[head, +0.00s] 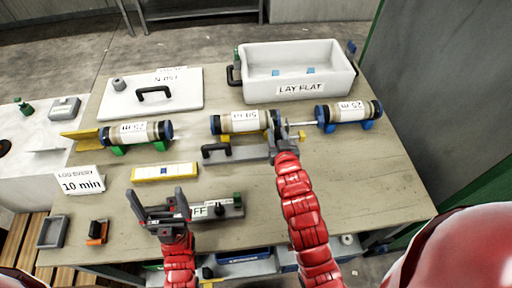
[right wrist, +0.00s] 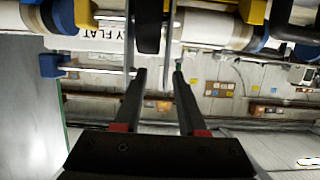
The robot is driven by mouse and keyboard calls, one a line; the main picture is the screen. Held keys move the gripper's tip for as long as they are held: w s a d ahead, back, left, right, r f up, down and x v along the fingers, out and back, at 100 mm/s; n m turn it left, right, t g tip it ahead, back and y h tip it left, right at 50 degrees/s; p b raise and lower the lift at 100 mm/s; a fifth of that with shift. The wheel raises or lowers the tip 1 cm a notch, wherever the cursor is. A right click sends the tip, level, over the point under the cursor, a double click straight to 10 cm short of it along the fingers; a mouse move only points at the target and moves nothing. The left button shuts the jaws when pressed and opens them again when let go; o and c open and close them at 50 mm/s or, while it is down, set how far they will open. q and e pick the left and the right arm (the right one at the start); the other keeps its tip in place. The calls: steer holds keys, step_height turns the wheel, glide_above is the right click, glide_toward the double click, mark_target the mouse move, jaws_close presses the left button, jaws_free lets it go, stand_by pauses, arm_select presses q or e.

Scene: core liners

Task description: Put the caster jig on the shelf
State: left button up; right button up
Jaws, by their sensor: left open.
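A grey fixture with a black bar handle (head: 218,151) lies mid-table, in front of the middle core liner. A second grey fixture (head: 232,211), with a black knob and a partly hidden label, lies near the front edge. I cannot tell which is the caster jig. My right gripper (head: 277,130) is at the right end of the mid-table fixture and middle liner. In the right wrist view its fingers (right wrist: 158,72) stand apart around a dark part (right wrist: 149,25); whether they grip it is unclear.
Core liners (head: 140,132) lie in a row on supports. A white tray (head: 300,90) marked LAY FLAT and a white lid (head: 120,101) stand behind. A yellow-edged bar (head: 165,172) lies left. Blue bins (head: 243,255) show under the table's front edge.

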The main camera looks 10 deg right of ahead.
steer(key=shift+p+x, duration=0.3)
steer(key=shift+x, duration=0.55)
steer(key=p+x, duration=0.2)
steer(key=x, duration=0.1)
steer(key=p+x, duration=0.1)
steer(key=x, duration=0.1)
steer(key=shift+w+a+r+p, duration=0.1)
steer(key=shift+w+a+p, duration=0.1)
steer(key=shift+a+p, duration=0.15)
jaws_close()
steer(key=shift+r, duration=0.1)
stand_by(0.5)
